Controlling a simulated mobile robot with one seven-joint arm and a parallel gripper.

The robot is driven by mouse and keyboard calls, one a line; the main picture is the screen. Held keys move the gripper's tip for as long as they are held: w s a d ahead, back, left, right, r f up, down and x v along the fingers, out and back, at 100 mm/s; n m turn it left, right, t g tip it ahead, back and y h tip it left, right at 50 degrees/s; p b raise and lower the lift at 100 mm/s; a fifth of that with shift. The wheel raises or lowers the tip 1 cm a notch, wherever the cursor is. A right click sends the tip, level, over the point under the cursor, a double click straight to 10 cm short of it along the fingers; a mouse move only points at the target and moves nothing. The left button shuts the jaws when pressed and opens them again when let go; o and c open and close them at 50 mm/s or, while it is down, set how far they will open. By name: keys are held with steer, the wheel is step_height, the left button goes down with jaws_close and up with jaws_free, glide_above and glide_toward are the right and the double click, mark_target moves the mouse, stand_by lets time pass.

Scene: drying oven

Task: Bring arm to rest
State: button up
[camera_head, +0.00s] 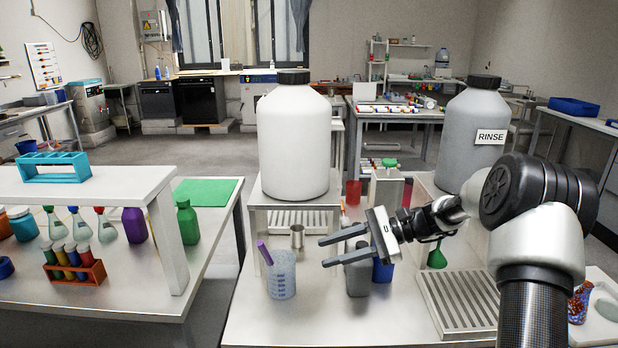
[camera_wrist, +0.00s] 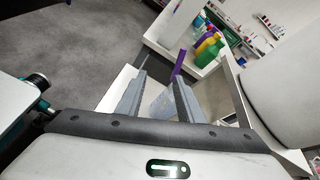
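My gripper (camera_head: 324,252) is held over the front table, pointing left, with its two grey fingers apart and nothing visible between them. My arm comes in from the right, bent at the black elbow joint. In the wrist view my gripper (camera_wrist: 160,77) also shows spread fingers. A clear beaker (camera_head: 281,280) with a purple stick (camera_head: 264,252) stands left of the fingertips, apart from them in the head view. The purple stick also shows in the wrist view (camera_wrist: 178,64), beyond the fingers. A grey container (camera_head: 358,279) and a blue one (camera_head: 383,270) stand below the gripper, partly hidden by it.
A large white bottle (camera_head: 294,145) stands on a raised shelf behind the gripper. A grey bottle labelled RINSE (camera_head: 470,140) stands behind my arm. A metal cup (camera_head: 297,236) and a slotted drain tray (camera_head: 462,303) are nearby. The table's front middle is clear.

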steer(key=s+r+n+h, duration=0.3)
steer(key=s+r+h, duration=0.1)
steer(key=s, duration=0.4)
steer(key=s+r+n+h, duration=0.4)
steer(key=s, duration=0.3)
steer(key=s+d+r+n+t+h, duration=0.2)
steer(key=s+d+n+t+h, duration=0.1)
steer(key=s, duration=0.5)
steer(key=s+d+r+n+t+h, duration=0.1)
steer(key=s+d+n+t+h, duration=0.2)
steer(key=s, duration=0.5)
step_height(320, 180, up, 21)
steer(key=p, duration=2)
steer(key=shift+w+d+g+p, duration=0.15)
steer(key=shift+w+g+p, duration=0.05)
steer(key=shift+g+p, duration=0.2)
steer(key=shift+f, duration=0.1)
